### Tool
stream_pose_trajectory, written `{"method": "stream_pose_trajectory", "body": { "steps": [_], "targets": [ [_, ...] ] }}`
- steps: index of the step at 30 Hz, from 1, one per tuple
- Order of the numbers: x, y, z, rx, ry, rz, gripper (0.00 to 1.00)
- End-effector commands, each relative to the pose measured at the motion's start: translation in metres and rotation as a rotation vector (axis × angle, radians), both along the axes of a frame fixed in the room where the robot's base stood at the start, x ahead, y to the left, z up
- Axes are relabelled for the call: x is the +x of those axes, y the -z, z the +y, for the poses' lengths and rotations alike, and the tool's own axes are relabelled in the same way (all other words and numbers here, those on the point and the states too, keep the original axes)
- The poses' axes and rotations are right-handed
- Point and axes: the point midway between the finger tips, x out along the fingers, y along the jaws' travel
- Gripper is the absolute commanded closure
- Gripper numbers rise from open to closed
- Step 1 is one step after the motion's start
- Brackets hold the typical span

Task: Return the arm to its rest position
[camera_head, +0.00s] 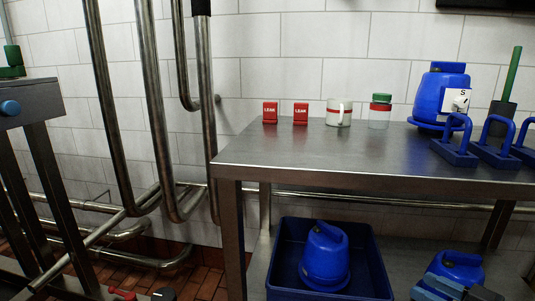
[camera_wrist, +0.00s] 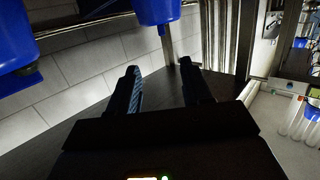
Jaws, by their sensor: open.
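My gripper (camera_wrist: 159,68) shows in the wrist view with its two dark fingers apart and nothing between them. It points at a tiled wall (camera_wrist: 80,75) with a blue object (camera_wrist: 157,8) beyond the fingertips near the top edge. Another blue object (camera_wrist: 18,40) is cut off at the left edge. I cannot make out my arm or gripper in the head view, so its place relative to the table there cannot be told.
A blue crate (camera_head: 375,265) sits below. Metal pipes (camera_head: 155,110) stand left of the table.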

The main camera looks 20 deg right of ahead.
Motion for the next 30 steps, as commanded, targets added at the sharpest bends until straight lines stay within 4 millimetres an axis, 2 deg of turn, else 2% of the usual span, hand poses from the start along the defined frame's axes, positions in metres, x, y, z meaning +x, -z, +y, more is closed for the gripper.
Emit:
{"method": "stream_pose_trajectory", "body": {
  "steps": [11,17,20,24,27,30],
  "targets": [
    [-0.009,0.040,0.035,0.056,0.070,0.119,0.51],
    [-0.025,0.069,0.063,0.084,0.137,0.209,0.51],
    [-0.039,0.084,0.081,0.091,0.181,0.258,0.51],
    [-0.072,0.104,0.114,0.086,0.256,0.330,0.51],
    [-0.100,0.108,0.136,0.068,0.305,0.355,0.51],
    [-0.129,0.104,0.156,0.041,0.337,0.359,0.51]
  ]
}}
